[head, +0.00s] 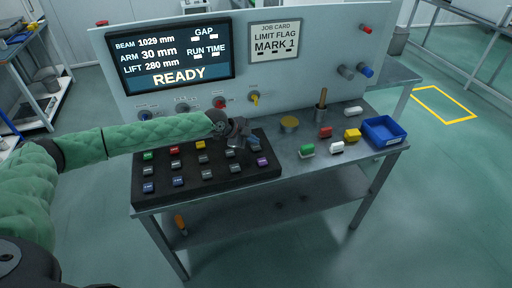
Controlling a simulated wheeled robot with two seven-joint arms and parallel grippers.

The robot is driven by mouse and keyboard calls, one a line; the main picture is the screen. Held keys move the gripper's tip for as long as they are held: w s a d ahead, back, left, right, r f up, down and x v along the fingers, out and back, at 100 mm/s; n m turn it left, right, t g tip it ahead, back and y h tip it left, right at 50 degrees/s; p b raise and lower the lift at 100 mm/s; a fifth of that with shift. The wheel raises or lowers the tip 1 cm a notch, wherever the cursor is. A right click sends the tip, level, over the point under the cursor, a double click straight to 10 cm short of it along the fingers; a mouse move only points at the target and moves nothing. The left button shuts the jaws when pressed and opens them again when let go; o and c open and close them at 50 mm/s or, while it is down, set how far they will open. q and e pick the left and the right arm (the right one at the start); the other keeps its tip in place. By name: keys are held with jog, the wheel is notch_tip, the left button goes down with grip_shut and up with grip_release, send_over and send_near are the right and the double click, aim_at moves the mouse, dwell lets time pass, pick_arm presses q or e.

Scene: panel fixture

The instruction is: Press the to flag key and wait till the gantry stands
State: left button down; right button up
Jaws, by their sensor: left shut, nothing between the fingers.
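A black key panel (205,184) with several coloured keys lies on the bench under the display. The key labels are too small to read, so I cannot tell which is the to flag key. The display (172,62) reads READY, beam 1029 mm, arm 30 mm, lift 280 mm. My right gripper is out of view.
An upright board (310,75) with knobs closes off the back.

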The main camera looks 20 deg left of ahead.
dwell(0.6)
pick_arm(q)
jog(key=shift+f, duration=0.35)
jog(key=shift+b, duration=0.3)
